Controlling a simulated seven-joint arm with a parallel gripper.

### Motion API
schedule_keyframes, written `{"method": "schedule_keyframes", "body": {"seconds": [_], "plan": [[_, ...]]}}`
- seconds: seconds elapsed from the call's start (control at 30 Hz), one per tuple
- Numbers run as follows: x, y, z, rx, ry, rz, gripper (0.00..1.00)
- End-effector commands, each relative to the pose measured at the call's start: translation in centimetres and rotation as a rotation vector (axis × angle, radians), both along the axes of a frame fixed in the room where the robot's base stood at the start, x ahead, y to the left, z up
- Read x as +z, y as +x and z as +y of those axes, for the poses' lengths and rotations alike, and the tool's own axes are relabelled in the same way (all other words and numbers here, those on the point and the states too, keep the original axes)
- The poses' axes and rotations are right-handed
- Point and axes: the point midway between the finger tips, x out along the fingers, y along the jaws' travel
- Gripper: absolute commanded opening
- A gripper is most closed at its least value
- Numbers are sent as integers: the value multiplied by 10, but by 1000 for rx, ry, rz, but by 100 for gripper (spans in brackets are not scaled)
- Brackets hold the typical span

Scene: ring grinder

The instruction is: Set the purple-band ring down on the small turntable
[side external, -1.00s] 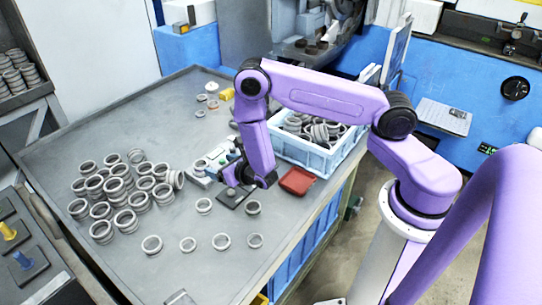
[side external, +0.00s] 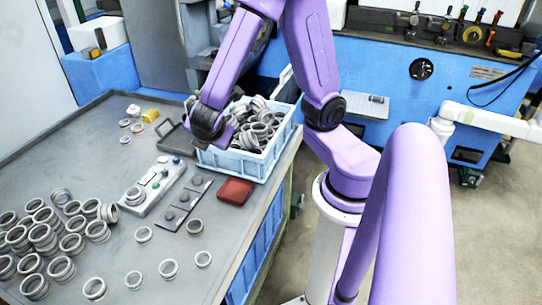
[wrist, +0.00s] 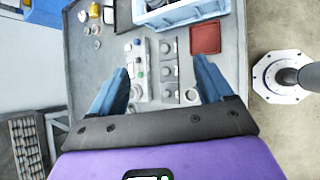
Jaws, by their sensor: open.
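A grey ring (side external: 133,194) sits on a round seat at the near-left end of a pale control box (side external: 157,186) with coloured buttons. The seat looks like the small turntable, mostly hidden under the ring. I cannot make out a purple band on any ring at this size. My gripper (wrist: 161,66) is open, with its two blue fingers wide apart and nothing between them. In the wrist view the control box (wrist: 139,66) lies below and ahead, between the fingers. In the side view my wrist is raised beside the blue crate, and the fingertips are hard to see.
A blue crate (side external: 240,164) full of rings stands at the table's right edge. A red tray (side external: 236,191) and dark plates with knobs (side external: 185,203) lie near it. Many loose rings (side external: 45,235) cover the left. Single rings (side external: 169,268) lie in front, with bare table between.

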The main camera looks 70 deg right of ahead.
Motion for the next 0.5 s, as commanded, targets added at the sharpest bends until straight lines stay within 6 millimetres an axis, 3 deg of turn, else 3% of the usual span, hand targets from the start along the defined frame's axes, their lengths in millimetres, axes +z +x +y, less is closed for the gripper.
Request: {"method": "schedule_keyframes", "body": {"seconds": [0.1, 0.3, 0.5], "plan": [[7, -47, 10, -116, 202, 47, 80], [17, -120, 35, -281, 527, 169, 80], [28, -165, 53, -376, 724, 272, 80]]}}
